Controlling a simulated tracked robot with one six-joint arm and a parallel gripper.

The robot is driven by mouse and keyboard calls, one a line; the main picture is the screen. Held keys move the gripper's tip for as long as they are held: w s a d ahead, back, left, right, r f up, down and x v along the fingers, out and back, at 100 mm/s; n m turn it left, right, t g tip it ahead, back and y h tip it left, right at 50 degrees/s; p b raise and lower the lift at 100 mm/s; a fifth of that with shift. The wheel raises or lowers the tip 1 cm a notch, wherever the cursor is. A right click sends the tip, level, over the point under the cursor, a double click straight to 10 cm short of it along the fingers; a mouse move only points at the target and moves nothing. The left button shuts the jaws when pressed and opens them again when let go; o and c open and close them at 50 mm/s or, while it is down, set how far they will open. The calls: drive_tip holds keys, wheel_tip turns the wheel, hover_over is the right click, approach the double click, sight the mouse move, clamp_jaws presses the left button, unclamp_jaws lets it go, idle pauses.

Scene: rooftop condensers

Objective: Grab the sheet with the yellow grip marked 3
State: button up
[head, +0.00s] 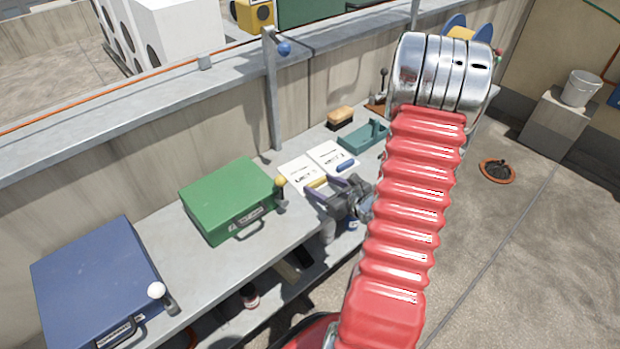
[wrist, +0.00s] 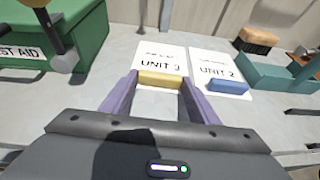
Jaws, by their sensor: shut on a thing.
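A white sheet marked UNIT 3 (head: 299,171) lies on the grey bench; it also shows in the wrist view (wrist: 159,60). Its yellow grip (wrist: 160,80) is at the near edge and also shows in the head view (head: 317,183). My gripper (wrist: 160,81) is shut on the yellow grip, one purple finger at each end of it. In the head view my gripper (head: 321,185) is low over the bench, partly behind my red arm. The sheet appears flat on the bench.
A second sheet, UNIT 2 (wrist: 215,64), with a blue grip (wrist: 228,86) lies close on the right. A teal tool (head: 362,136) and a brush (head: 340,117) are behind right.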

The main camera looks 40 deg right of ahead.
drive_tip(key=c, duration=0.4)
drive_tip(key=shift+r, duration=0.1)
drive_tip(key=shift+r, duration=4.95)
